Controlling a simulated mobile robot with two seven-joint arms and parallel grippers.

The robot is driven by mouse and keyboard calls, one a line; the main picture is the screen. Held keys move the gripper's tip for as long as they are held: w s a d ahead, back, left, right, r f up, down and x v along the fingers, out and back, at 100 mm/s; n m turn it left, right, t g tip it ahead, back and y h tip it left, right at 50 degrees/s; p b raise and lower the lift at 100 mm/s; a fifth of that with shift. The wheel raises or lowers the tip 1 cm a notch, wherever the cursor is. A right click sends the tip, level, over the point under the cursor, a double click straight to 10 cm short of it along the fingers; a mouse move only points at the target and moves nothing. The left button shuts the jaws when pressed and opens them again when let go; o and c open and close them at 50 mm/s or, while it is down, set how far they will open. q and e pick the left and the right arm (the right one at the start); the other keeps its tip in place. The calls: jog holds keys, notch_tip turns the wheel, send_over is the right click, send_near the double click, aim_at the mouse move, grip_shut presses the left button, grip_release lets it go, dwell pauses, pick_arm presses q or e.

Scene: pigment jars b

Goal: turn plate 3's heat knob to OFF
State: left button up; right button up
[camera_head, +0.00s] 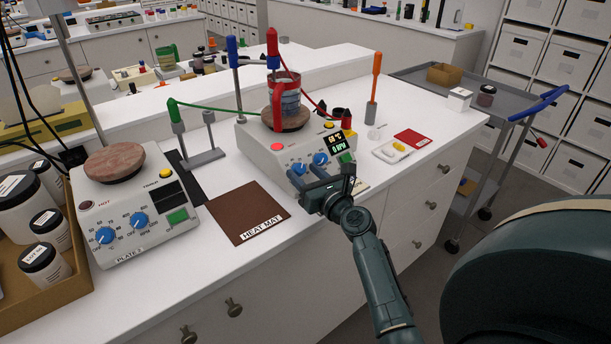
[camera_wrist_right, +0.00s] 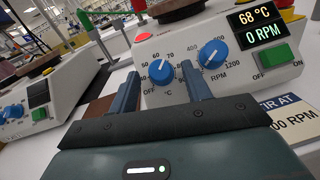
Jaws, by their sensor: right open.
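The right-hand hot plate (camera_head: 258,150) carries a round stone-like top with a red-framed glass vessel (camera_head: 285,97) on it. I cannot read its plate number. Its heat knob (camera_wrist_right: 161,72) is blue, marked in °C, its white pointer turned up and right near the 60–70 marks, away from OFF at lower left. Its display (camera_wrist_right: 257,25) reads 68 °C and 0 RPM. My right gripper (camera_head: 307,176) is open in front of the panel; in the right wrist view its fingers (camera_wrist_right: 159,78) stand either side of the heat knob. I cannot tell whether they touch it. My left gripper is out of view.
A blue RPM knob (camera_wrist_right: 212,53) sits just right of the right finger, with a green switch (camera_wrist_right: 274,56) beyond. Plate 2 (camera_head: 130,245) stands left, with a brown heat mat (camera_head: 245,212) between. A red-tipped stand and green-cabled stand (camera_head: 200,150) are nearby.

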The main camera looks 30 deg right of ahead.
jog(key=shift+w, duration=0.2)
jog(key=c, duration=1)
